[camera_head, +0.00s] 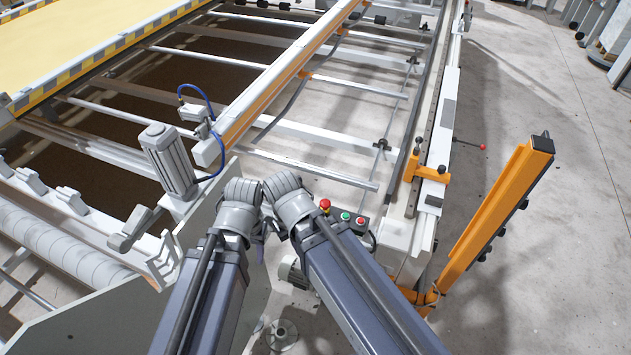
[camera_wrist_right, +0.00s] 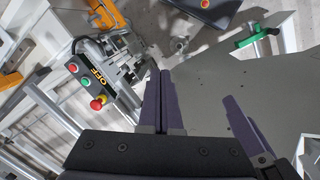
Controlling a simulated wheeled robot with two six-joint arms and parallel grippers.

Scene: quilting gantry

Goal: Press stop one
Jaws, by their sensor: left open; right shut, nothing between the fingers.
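A small control box (camera_head: 345,219) with a red mushroom button (camera_head: 325,204), a green button (camera_head: 346,216) and a flat red button (camera_head: 361,220) sits on the machine's corner, just right of my right wrist. My left gripper (camera_head: 264,228) is open, largely hidden between the two wrists.
A grey motor (camera_head: 167,160) with a blue cable is at left. An orange post (camera_head: 495,215) leans at right, with open concrete floor beyond. In the right wrist view a green handle (camera_wrist_right: 250,36) shows at upper right.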

